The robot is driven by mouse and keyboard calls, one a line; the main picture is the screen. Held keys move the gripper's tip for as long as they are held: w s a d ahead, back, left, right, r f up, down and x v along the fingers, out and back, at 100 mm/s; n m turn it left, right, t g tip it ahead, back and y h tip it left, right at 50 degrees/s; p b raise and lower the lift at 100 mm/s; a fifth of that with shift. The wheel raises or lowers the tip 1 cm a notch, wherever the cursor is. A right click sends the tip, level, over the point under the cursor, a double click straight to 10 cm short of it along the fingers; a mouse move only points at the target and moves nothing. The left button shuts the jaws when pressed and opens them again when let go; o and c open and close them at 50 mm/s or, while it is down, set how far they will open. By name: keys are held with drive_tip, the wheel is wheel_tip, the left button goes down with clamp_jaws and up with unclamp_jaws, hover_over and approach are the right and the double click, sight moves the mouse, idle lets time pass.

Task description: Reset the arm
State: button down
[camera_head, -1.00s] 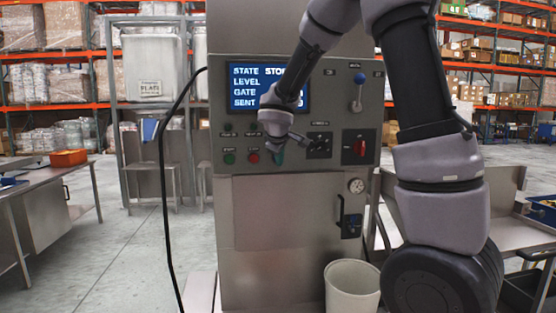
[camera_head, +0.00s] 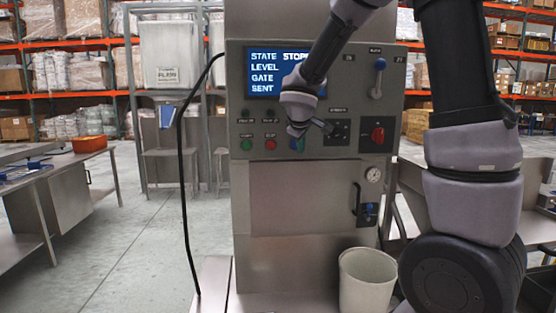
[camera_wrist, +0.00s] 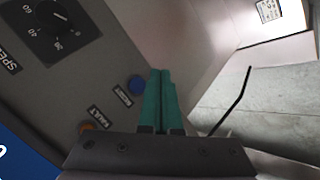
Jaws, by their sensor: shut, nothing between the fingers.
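A steel weigher cabinet (camera_head: 300,200) stands in front of me with a control panel at its top. Its blue screen (camera_head: 265,70) reads STATE STOP..., LEVEL, GATE and SENT, partly covered by my arm. My gripper (camera_wrist: 162,72) is shut and empty, its two teal fingers side by side. In the head view it is close to the panel, just right of the red button (camera_head: 271,143). In the wrist view the fingertips are just right of a blue button (camera_wrist: 137,84) labelled RESET. I cannot tell whether they touch the panel. An amber FAULT lamp (camera_wrist: 88,127) is partly hidden by my gripper.
A green button (camera_head: 247,143), a red rotary switch (camera_head: 377,135) and a blue-knobbed lever (camera_head: 379,80) are on the panel. A pale bin (camera_head: 367,285) stands at the cabinet's lower right. A black cable (camera_head: 184,180) hangs at the left. Open floor lies left of it.

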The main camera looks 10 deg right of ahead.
drive_tip(key=s+d+r+m+g, duration=0.1)
drive_tip(key=s+d+r+m, duration=0.3)
drive_tip(key=s, duration=0.3)
drive_tip(key=s+d+r+m+g, duration=0.1)
drive_tip(key=s+d+r+m, duration=0.15)
drive_tip(key=s+d, duration=0.35)
drive_tip(key=s+a+r+m+y, duration=0.1)
drive_tip(key=s+a+m+y, duration=0.1)
drive_tip(key=s, duration=0.6)
drive_tip(key=s+a+r+m+y, duration=0.1)
drive_tip(key=s+m, duration=0.3)
drive_tip(key=s, duration=0.4)
drive_tip(key=shift+s+a+t+y, duration=0.2)
drive_tip(key=shift+a+t+y, duration=0.1)
drive_tip(key=shift+a+y, duration=0.4)
